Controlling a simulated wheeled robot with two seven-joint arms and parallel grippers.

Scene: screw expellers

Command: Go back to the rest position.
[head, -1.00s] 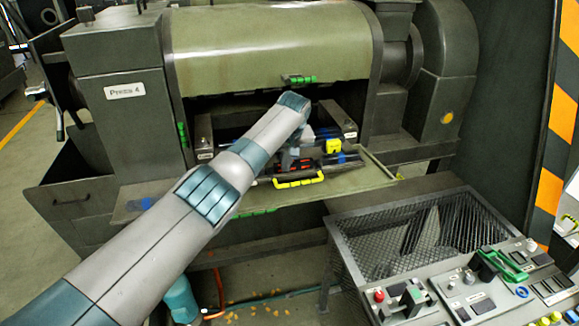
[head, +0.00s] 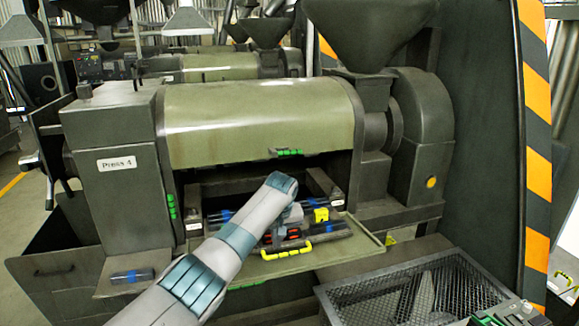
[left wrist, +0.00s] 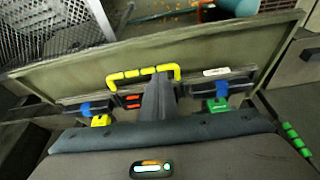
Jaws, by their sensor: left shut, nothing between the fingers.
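My left arm reaches in from the bottom of the head view to the open front of Press 4 (head: 112,164). My left gripper (head: 285,230) is at the opening, just above the parts on the lowered panel (head: 340,258); its fingers are small and partly hidden there. In the left wrist view the gripper (left wrist: 160,90) is shut and empty, its fingers close to the yellow handle (left wrist: 120,78). The yellow handle (head: 287,250) also shows in the head view, at the panel's front. My right gripper is in neither view.
A mesh-topped bin (head: 415,295) stands at the lower right. A striped post (head: 537,150) rises at the right. A hopper (head: 370,35) sits on top of the press. A blue-banded bar (head: 132,276) lies on the ledge at the left. More presses stand behind.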

